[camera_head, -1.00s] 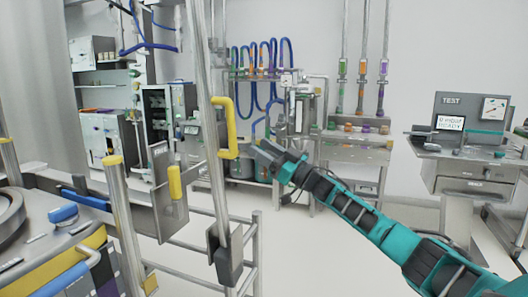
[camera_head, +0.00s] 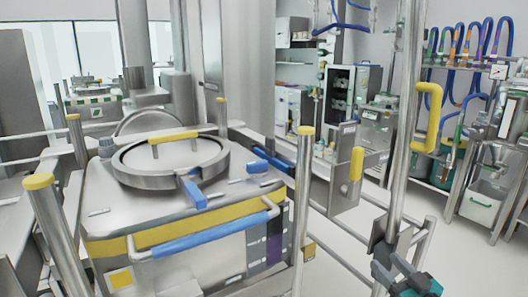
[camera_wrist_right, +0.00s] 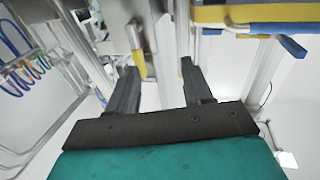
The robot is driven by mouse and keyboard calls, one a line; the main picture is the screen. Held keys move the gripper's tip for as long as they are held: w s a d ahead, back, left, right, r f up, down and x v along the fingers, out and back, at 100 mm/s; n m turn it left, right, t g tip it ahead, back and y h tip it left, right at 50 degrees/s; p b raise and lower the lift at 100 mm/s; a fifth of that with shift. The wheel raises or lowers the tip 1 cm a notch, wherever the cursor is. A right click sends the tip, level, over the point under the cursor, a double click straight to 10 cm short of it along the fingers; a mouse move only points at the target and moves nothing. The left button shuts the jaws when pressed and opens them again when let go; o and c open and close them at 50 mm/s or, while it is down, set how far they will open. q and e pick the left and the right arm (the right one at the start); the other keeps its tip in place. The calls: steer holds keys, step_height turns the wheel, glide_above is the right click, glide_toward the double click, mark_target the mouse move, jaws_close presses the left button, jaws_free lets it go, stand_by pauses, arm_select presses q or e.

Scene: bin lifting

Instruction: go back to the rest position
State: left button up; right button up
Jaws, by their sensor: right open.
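My right gripper (camera_head: 390,264) shows at the bottom right of the head view, low beside the foot of an upright metal pole (camera_head: 401,150). In the right wrist view its two dark fingers (camera_wrist_right: 160,85) stand wide apart with nothing between them. The yellow handle (camera_head: 428,118) on the pole is well above the gripper and apart from it. The steel bin (camera_head: 205,265) with a round lid (camera_head: 170,165) and blue and yellow trim stands at the left, clear of the gripper. My left gripper is not in view.
Yellow-capped posts (camera_head: 304,190) and metal rails (camera_head: 340,255) surround the bin, close to my right arm. A shelf unit with coloured hoses (camera_head: 465,60) and a dark-fronted cabinet (camera_head: 352,82) stand at the back. Open pale floor (camera_head: 455,262) lies at the right.

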steer(key=s+a+f+g+h, duration=0.1)
steer(key=s+a+f, duration=0.3)
steer(key=s, duration=0.4)
steer(key=s+a+f+m+g+h, duration=0.1)
steer(key=s+a+f+g, duration=0.2)
steer(key=s+f, duration=0.3)
steer(key=s+a+f+g+h, duration=0.1)
steer(key=s+a+f, duration=0.4)
steer(key=s, duration=0.6)
steer(key=shift+s+f+g, duration=0.2)
steer(key=shift+f+g, duration=0.15)
steer(key=shift+g, duration=0.55)
